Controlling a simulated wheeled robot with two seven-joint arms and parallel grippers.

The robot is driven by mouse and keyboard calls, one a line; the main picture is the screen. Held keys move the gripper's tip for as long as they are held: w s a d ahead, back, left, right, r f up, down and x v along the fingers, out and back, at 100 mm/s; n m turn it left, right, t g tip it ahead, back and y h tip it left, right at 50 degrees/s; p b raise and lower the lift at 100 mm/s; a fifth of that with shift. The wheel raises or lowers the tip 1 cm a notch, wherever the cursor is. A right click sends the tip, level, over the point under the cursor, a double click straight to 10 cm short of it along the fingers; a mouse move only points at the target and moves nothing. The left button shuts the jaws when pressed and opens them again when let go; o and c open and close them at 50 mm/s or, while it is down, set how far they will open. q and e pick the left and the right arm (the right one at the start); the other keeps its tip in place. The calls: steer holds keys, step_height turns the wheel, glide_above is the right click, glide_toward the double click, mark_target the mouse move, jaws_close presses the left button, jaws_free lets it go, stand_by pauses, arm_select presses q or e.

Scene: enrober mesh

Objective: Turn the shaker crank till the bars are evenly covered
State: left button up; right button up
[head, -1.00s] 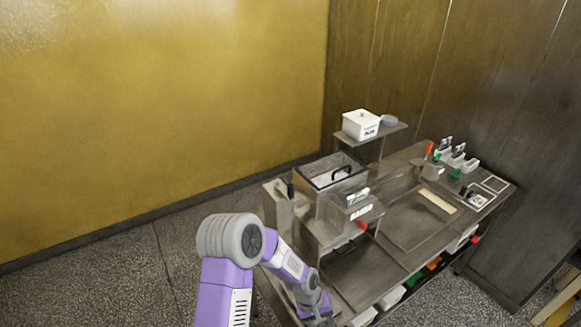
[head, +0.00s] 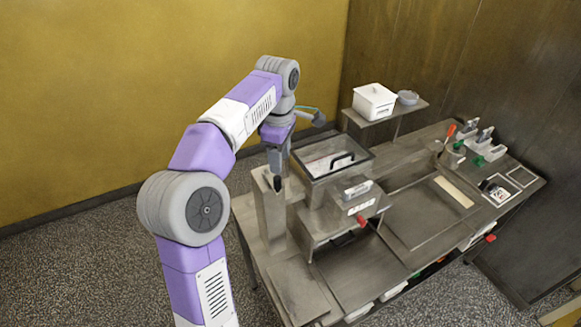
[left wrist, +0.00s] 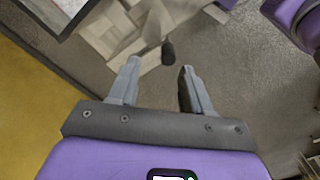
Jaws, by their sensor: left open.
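The black crank handle (head: 277,183) stands at the top of a metal post on the left side of the steel machine (head: 325,195). In the left wrist view the dark handle (left wrist: 168,52) shows just beyond the fingertips, between their lines. My left gripper (head: 278,168) points down over the handle in the head view. Its fingers (left wrist: 160,68) are open with nothing between them in the left wrist view. Whether a finger touches the handle, I cannot tell. I cannot make out the bars. My right gripper is out of view.
Small containers (head: 482,145) stand at the right end. The floor at left is clear.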

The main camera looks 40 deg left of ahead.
mark_target(277, 177)
arm_select(q)
steer(key=shift+s+f+b, duration=0.3)
steer(key=shift+s+f, duration=0.9)
steer(key=shift+s, duration=0.05)
steer(key=f, duration=0.2)
steer(key=w+f, duration=0.1)
steer(key=shift+w+f, duration=0.2)
steer(key=shift+f, duration=0.15)
steer(key=shift+s+f, duration=0.1)
steer(key=shift+f, duration=0.1)
steer(key=shift+s, duration=0.25)
steer(key=shift+w+f, duration=0.1)
steer(key=shift+w, duration=0.1)
steer(key=shift+c, duration=1.8)
jaws_close()
